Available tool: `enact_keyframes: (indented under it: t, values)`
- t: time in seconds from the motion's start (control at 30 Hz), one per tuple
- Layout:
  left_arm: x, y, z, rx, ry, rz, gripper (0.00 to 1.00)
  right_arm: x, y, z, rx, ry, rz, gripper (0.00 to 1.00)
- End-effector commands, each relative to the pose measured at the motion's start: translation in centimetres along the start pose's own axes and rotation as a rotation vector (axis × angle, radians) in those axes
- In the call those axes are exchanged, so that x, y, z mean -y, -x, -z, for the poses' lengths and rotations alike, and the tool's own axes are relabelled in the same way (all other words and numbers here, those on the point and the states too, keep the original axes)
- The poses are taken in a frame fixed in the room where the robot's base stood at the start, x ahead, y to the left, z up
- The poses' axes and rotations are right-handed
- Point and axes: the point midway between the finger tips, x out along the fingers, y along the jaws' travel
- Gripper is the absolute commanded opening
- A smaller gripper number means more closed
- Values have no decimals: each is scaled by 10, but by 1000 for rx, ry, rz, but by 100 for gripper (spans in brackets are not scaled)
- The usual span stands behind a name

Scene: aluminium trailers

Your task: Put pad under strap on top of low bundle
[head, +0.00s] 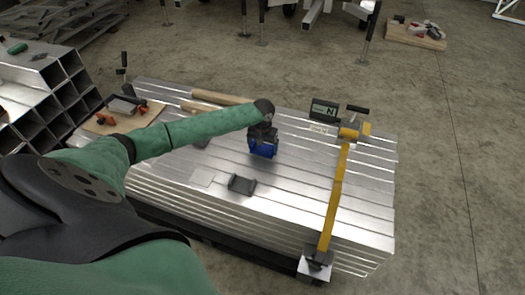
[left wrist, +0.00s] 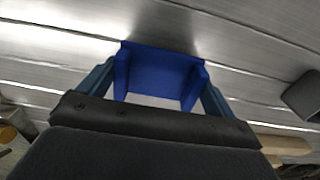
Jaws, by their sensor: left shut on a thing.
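The blue pad (head: 262,149), a channel-shaped piece with two raised sides, is held in my left gripper (head: 263,137) over the middle of the low bundle (head: 300,205). In the left wrist view the blue pad (left wrist: 160,72) sits between the two fingers of my left gripper (left wrist: 158,88), close to the bright metal; I cannot tell whether it touches. The yellow strap (head: 336,195) runs over the right part of the bundle, apart from the pad. Its near end meets a dark fitting (head: 317,259) at the front edge. My right gripper is not in view.
Stacked square tubes (head: 45,85) stand left.

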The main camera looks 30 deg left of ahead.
Motion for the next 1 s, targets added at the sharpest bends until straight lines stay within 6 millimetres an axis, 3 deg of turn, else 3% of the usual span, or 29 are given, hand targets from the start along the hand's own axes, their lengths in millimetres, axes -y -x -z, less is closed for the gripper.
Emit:
enact_keyframes:
  t: [0.2,0.7,0.73,0.77,1.0]
  values:
    - [0,-26,0,1,1,1,67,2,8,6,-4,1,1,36]
    - [0,-29,0,1,0,1,67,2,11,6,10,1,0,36]
    - [0,-30,-1,1,0,1,96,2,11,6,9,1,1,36]
    - [0,-30,-1,0,0,2,100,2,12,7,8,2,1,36]
    - [0,-29,-1,0,0,1,100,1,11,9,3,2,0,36]
